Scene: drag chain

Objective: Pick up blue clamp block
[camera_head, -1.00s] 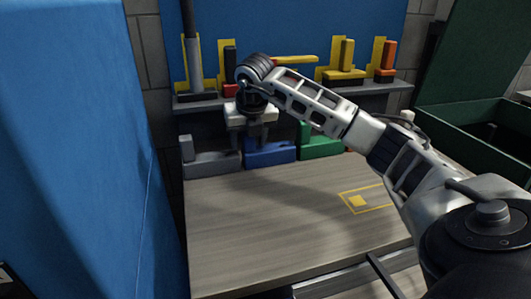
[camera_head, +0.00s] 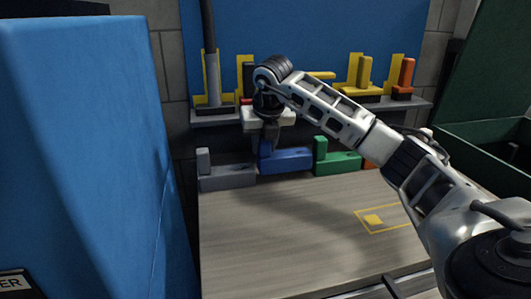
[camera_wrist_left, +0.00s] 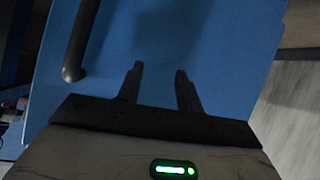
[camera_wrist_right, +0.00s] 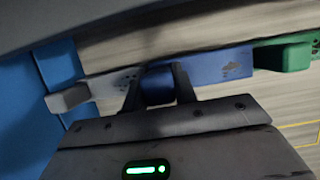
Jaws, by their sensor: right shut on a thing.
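The blue clamp block (camera_head: 287,160) is an L-shaped piece between a grey block and a green block at the back of the wooden worktop. My right gripper (camera_head: 268,146) comes down on its left, upright end and is shut on it. In the right wrist view the fingers (camera_wrist_right: 159,85) sit either side of the blue block (camera_wrist_right: 215,65). I cannot tell whether the block touches the worktop. My left gripper (camera_wrist_left: 160,78) is open and empty in the left wrist view, in front of a blue surface.
The grey block (camera_head: 228,177) and green block (camera_head: 338,160) stand close on either side. A shelf (camera_head: 220,118) with yellow, red and orange pieces lies behind. A yellow square (camera_head: 373,220) is on the clear worktop (camera_head: 285,245). A blue panel (camera_head: 85,150) stands left, a green bin (camera_head: 470,150) right.

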